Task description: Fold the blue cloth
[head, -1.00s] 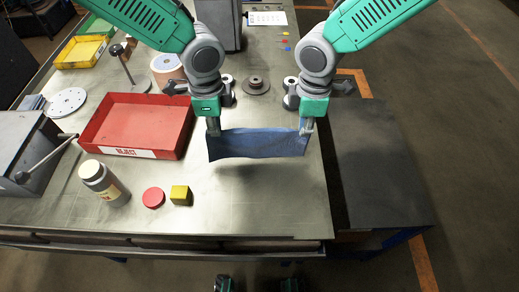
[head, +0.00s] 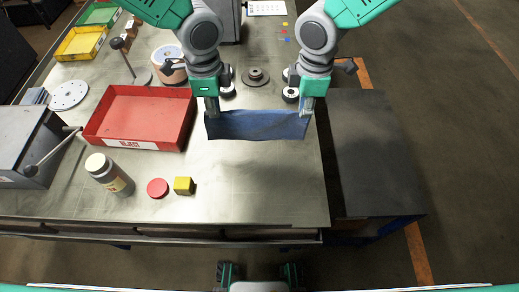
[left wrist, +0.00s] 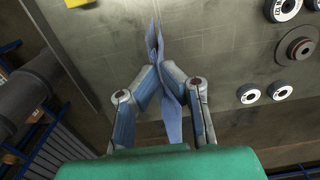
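The blue cloth (head: 258,125) is stretched between my two grippers over the metal table, right of the red tray. It looks like a wide, short strip, and its lower edge hangs toward the table's front. My left gripper (head: 212,108) is shut on its left end. My right gripper (head: 306,106) is shut on its right end. In the left wrist view, the cloth (left wrist: 170,105) runs between the fingers of my left gripper (left wrist: 160,75). I cannot tell whether its lower edge touches the table.
The red reject tray (head: 187,133), a jar (head: 112,176), a red disc (head: 157,188) and a yellow cube (head: 184,186) are to the left. Several flap discs (head: 255,77) lie behind the cloth. The tabletop (head: 260,185) in front is clear. A dark lower surface (head: 375,150) adjoins right.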

